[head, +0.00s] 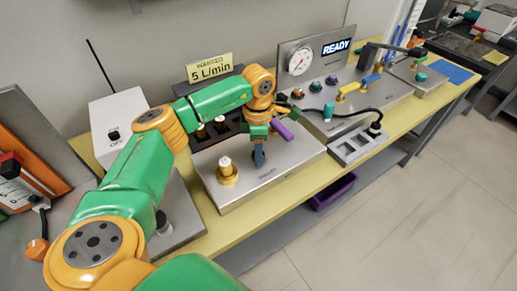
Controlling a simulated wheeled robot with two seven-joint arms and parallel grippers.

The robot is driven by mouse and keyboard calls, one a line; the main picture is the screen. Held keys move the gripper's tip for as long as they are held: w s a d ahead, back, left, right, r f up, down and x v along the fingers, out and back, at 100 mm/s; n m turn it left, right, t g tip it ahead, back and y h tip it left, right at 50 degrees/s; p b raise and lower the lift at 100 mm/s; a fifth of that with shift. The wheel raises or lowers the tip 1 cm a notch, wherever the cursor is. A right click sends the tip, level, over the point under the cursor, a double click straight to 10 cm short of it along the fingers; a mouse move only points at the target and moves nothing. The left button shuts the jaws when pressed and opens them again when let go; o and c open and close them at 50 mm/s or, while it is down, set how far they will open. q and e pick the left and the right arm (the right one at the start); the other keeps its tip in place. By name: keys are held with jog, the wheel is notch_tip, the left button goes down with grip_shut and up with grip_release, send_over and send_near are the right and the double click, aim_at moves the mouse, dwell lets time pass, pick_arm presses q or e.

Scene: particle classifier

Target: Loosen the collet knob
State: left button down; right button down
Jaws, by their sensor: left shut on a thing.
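My left arm reaches in from the left over a steel box (293,160) on the bench. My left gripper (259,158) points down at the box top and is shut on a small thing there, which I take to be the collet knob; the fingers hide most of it. A brass fitting with a white top (227,172) stands upright on the same box, left of the gripper and apart from it. A purple bar (282,129) shows just right of the gripper. My right gripper is out of view.
Behind stands a panel with a round gauge (300,61) and a READY display (336,47). A yellow 5 L/min sign (209,68) is at the back. A white box (117,118) with an antenna stands left.

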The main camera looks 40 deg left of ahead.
pick_arm(q)
jog(key=n+p, duration=0.1)
jog(key=n, duration=0.5)
jog(key=n+p, duration=0.1)
jog(key=n, duration=0.5)
jog(key=shift+n, duration=0.4)
jog(key=n+p, duration=0.2)
jog(key=n, duration=0.4)
jog(key=shift+s, duration=0.1)
jog(key=n+p, duration=0.1)
jog(key=n, duration=0.4)
jog(key=shift+f+n+p, duration=0.1)
jog(key=shift+n+p, duration=0.2)
jog(key=shift+n, duration=0.1)
jog(key=shift+c, duration=1.8)
grip_release()
